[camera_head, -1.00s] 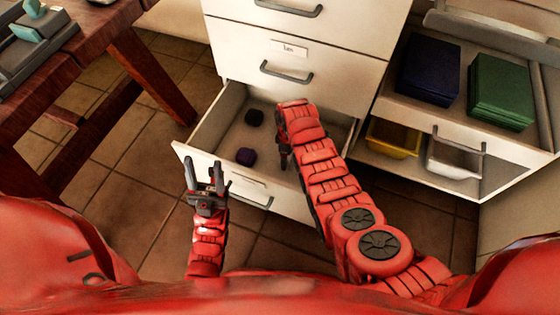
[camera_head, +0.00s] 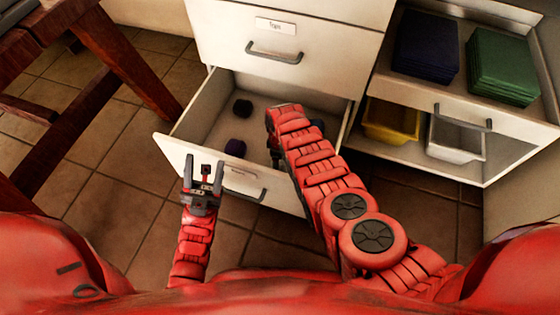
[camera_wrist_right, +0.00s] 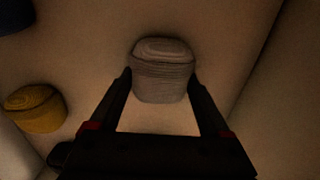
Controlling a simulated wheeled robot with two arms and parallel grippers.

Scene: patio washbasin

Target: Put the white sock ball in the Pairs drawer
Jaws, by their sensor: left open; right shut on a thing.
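The white sock ball (camera_wrist_right: 162,72) looks pale grey in the dim right wrist view. My right gripper (camera_wrist_right: 161,88) is shut on it, with a fingertip on each side. That gripper is low inside the open drawer (camera_head: 190,148), mostly hidden behind my right arm in the head view, where the white ball cannot be seen. My left gripper (camera_head: 204,174) is open and empty, in front of the drawer's left front. I cannot read a label on the open drawer.
Two dark sock balls, one farther back (camera_head: 242,108) and one nearer (camera_head: 235,148), lie in the drawer. A yellow ball (camera_wrist_right: 36,108) lies left of the held one. A closed drawer (camera_head: 330,42) is above. A shelf (camera_head: 395,80) with folded cloths stands right, a wooden table left.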

